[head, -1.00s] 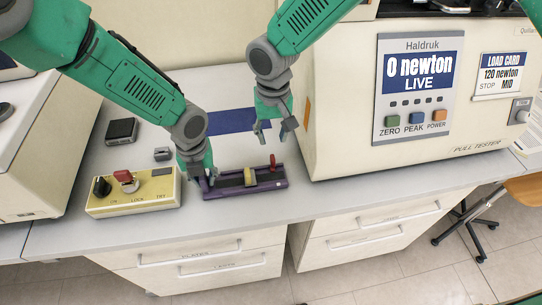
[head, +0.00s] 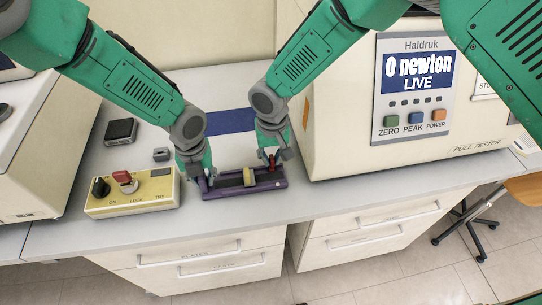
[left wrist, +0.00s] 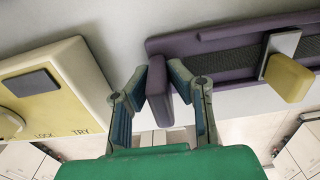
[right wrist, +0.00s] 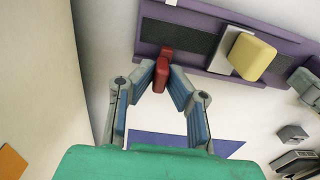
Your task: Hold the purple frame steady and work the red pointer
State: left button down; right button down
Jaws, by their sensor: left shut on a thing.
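The purple frame (head: 215,192) lies on the bench, a long shallow tray with a dark strip and a yellow block (head: 249,177) across its middle. My left gripper (head: 203,182) is shut on the purple tab at the frame's left end; in the left wrist view its fingertips (left wrist: 158,72) sit on both sides of that tab. The red pointer (right wrist: 164,66) stands at the frame's right end. My right gripper (right wrist: 161,80) has a fingertip on each side of the pointer, very close; whether both press on it I cannot tell. In the head view the right fingers partly hide the pointer (head: 271,162).
A yellow switch box (head: 150,192) with a red knob stands left of the frame. A small grey block (head: 161,154) and a dark device (head: 121,131) lie behind it. The pull tester (head: 345,140) stands close on the right, its display reading 0 newton. The bench's front edge is near.

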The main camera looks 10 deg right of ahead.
aim_at(255, 167)
pick_arm(q)
jog(key=shift+a, duration=0.15)
pick_arm(e)
jog(key=a, duration=0.4)
jog(key=shift+a, duration=0.25)
pick_arm(q)
jog(key=shift+a, duration=0.15)
pick_arm(e)
jog(key=shift+a, duration=0.5)
pick_arm(q)
jog(key=shift+d, duration=0.2)
pick_arm(e)
jog(key=c, duration=1.6)
grip_release()
jog(key=shift+d, duration=0.15)
pick_arm(q)
jog(key=shift+d, duration=0.15)
pick_arm(e)
jog(key=shift+d, duration=0.3)
pick_arm(q)
jog(key=shift+a, duration=0.25)
jog(key=shift+d, duration=0.1)
pick_arm(e)
notch_tip(255, 167, up, 12)
jog(key=shift+w, duration=0.1)
pick_arm(q)
jog(key=c, duration=1.4)
grip_release()
